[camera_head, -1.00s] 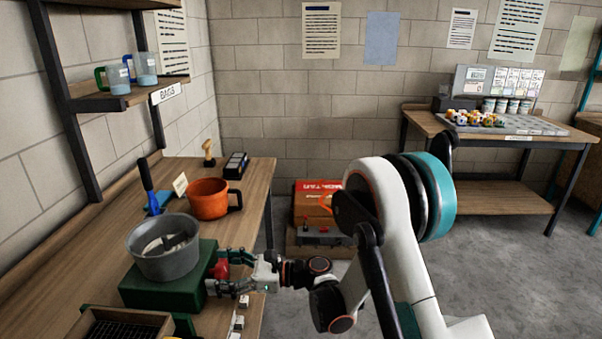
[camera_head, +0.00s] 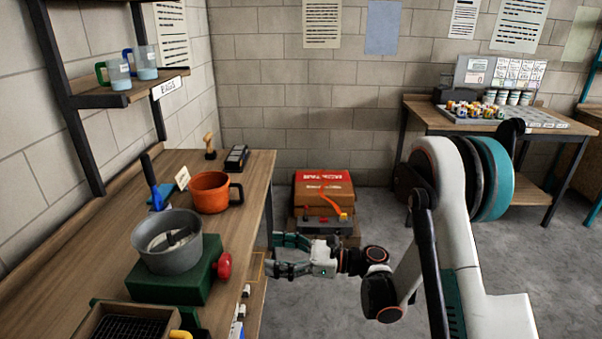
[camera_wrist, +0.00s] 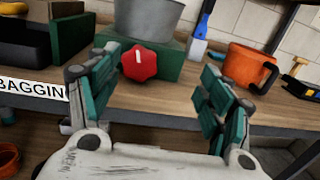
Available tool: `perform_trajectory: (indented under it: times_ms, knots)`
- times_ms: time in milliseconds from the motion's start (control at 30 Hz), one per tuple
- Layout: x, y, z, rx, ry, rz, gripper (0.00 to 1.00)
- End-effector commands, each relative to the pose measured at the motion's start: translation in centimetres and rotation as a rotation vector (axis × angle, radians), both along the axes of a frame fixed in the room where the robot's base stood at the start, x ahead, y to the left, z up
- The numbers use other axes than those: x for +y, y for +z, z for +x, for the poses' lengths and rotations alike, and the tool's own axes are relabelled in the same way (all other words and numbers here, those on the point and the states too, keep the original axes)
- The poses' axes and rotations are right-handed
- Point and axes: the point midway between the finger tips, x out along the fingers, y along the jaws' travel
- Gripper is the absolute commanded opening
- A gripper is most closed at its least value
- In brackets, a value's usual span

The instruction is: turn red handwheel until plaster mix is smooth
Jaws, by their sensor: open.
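The red handwheel (camera_head: 224,266) sits on the right side of a green mixer base (camera_head: 172,286). It also shows in the wrist view (camera_wrist: 139,63), with a white mark near its top. A grey bowl (camera_head: 167,242) stands on the base with a pale mix and a dark paddle (camera_head: 178,237) inside; I cannot tell how smooth the mix is. My gripper (camera_head: 278,256) is open and empty, to the right of the handwheel and apart from it, past the bench's edge. In the wrist view its teal fingers (camera_wrist: 158,88) stand wide apart, with the handwheel between and beyond them.
An orange mug (camera_head: 210,193) and a blue-handled scraper (camera_head: 153,184) are behind the bowl on the wooden bench (camera_head: 100,225). A tray with a dark grid (camera_head: 127,328) is at the front. A red-topped box (camera_head: 324,185) stands on the floor beyond my gripper.

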Motion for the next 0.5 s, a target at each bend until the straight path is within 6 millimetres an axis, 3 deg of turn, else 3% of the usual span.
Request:
perform_trajectory:
  times_ms: [500]
  knots:
    - [-1.6,8.3,4.1,0.158,-0.193,0.171,0.73]
